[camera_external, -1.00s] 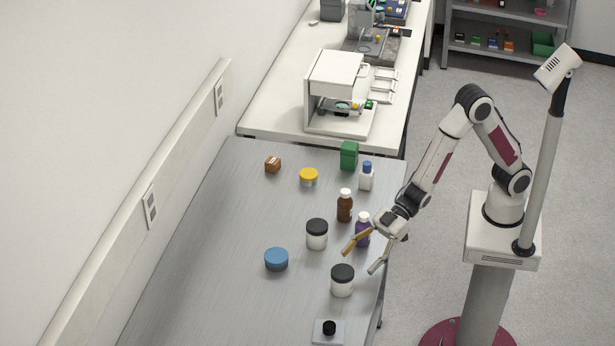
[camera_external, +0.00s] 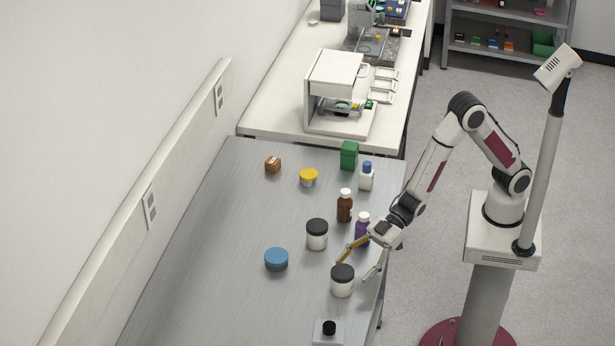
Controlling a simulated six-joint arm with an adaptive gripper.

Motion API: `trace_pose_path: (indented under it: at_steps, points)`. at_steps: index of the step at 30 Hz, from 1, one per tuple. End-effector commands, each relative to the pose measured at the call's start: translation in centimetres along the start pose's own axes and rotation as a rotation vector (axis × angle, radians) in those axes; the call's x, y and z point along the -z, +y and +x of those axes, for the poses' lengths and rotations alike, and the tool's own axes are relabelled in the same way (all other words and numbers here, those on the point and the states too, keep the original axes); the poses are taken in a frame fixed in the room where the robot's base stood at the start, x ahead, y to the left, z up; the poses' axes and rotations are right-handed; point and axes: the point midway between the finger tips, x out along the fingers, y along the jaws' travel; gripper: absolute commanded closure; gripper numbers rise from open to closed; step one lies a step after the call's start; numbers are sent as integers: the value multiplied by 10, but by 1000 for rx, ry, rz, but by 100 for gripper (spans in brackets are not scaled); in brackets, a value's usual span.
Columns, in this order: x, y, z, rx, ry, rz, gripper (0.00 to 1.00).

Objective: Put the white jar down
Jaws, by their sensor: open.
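Two white jars with black lids stand upright on the grey table. The nearer white jar (camera_external: 342,284) is near the table's right edge. The other white jar (camera_external: 316,239) stands farther back and to the left. My gripper (camera_external: 358,271) is open and empty, its fingers pointing down toward the nearer jar's lid. One finger shows at the lid's upper left and the other to its right. I cannot tell whether either finger touches the jar.
A purple bottle (camera_external: 362,229) stands close behind my gripper, with a brown bottle (camera_external: 345,206) beyond it. A blue round container (camera_external: 276,259) is to the left. A black-topped item (camera_external: 329,328) sits at the front. The table's left front is clear.

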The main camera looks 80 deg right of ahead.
Motion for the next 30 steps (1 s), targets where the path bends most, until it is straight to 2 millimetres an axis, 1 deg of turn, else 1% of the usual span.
trace_pose_path:
  at_steps: [12, 16, 30]
  points:
    - [0, 0, 3, 0, 1, 0, 33]
    - [0, 0, 7, 0, 1, 0, 33]
    - [-2, 4, 48, 0, 1, 1, 33]
